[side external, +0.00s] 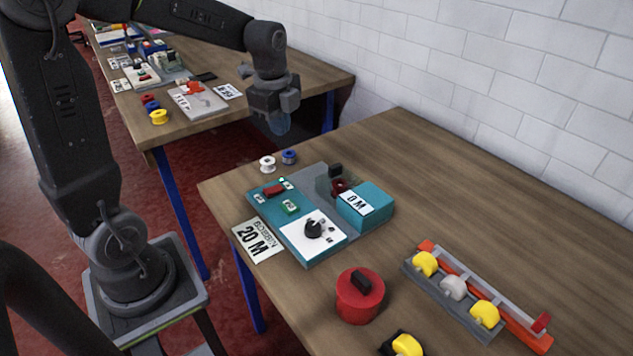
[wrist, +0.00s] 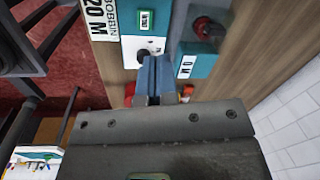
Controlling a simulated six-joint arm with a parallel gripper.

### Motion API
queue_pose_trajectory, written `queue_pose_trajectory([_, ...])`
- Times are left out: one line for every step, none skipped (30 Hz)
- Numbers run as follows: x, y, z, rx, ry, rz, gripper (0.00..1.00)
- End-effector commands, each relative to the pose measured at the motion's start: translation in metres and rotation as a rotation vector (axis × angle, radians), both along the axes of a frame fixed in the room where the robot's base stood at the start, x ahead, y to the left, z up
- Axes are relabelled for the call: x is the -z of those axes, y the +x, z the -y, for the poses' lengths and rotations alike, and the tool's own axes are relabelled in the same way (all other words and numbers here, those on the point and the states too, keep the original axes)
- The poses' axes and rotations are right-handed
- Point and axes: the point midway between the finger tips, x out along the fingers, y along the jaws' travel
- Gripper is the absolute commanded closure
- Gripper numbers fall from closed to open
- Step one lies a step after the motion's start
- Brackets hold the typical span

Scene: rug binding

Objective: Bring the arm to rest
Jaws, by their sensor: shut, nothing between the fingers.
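My gripper (side external: 279,122) hangs in the air in the side view, above the gap between the two wooden tables, short of the near table's left corner. Its blue fingers are together with nothing between them. In the wrist view the shut fingers (wrist: 153,76) point toward the teal machine, and the grey gripper body fills the lower middle. The teal machine (side external: 272,212) with its white dial plate and "0 M" block stands on the near table, apart from my gripper. It also shows in the wrist view (wrist: 193,62).
The near table (side external: 400,150) holds a "20 M" card (side external: 257,240), a white spool (side external: 267,164), a blue spool (side external: 289,157), a red round container (side external: 359,295) and a rack with yellow and grey pieces (side external: 455,290). A far table (side external: 190,128) carries similar items. A white brick wall (side external: 520,70) stands behind.

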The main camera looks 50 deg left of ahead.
Motion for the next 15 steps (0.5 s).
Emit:
queue_pose_trajectory([-0.012,-0.011,0.015,-0.081,-0.001,0.039,1.00])
queue_pose_trajectory([-0.017,-0.017,0.024,-0.141,-0.006,0.060,1.00])
queue_pose_trajectory([-0.023,-0.025,0.034,-0.220,-0.016,0.089,1.00])
queue_pose_trajectory([-0.027,-0.031,0.041,-0.278,-0.024,0.111,1.00])
queue_pose_trajectory([-0.031,-0.038,0.048,-0.338,-0.035,0.133,1.00])
queue_pose_trajectory([-0.036,-0.047,0.057,-0.415,-0.052,0.161,1.00])
queue_pose_trajectory([-0.038,-0.055,0.064,-0.473,-0.067,0.180,1.00])
queue_pose_trajectory([-0.041,-0.062,0.070,-0.532,-0.084,0.201,1.00])
queue_pose_trajectory([-0.044,-0.072,0.078,-0.609,-0.108,0.227,1.00])
queue_pose_trajectory([-0.046,-0.079,0.084,-0.667,-0.129,0.246,1.00])
queue_pose_trajectory([-0.047,-0.086,0.089,-0.723,-0.152,0.264,1.00])
queue_pose_trajectory([-0.048,-0.096,0.096,-0.796,-0.182,0.286,1.00])
queue_pose_trajectory([-0.049,-0.102,0.100,-0.849,-0.206,0.300,1.00])
queue_pose_trajectory([-0.049,-0.109,0.104,-0.899,-0.230,0.313,1.00])
queue_pose_trajectory([-0.049,-0.116,0.109,-0.960,-0.261,0.327,1.00])
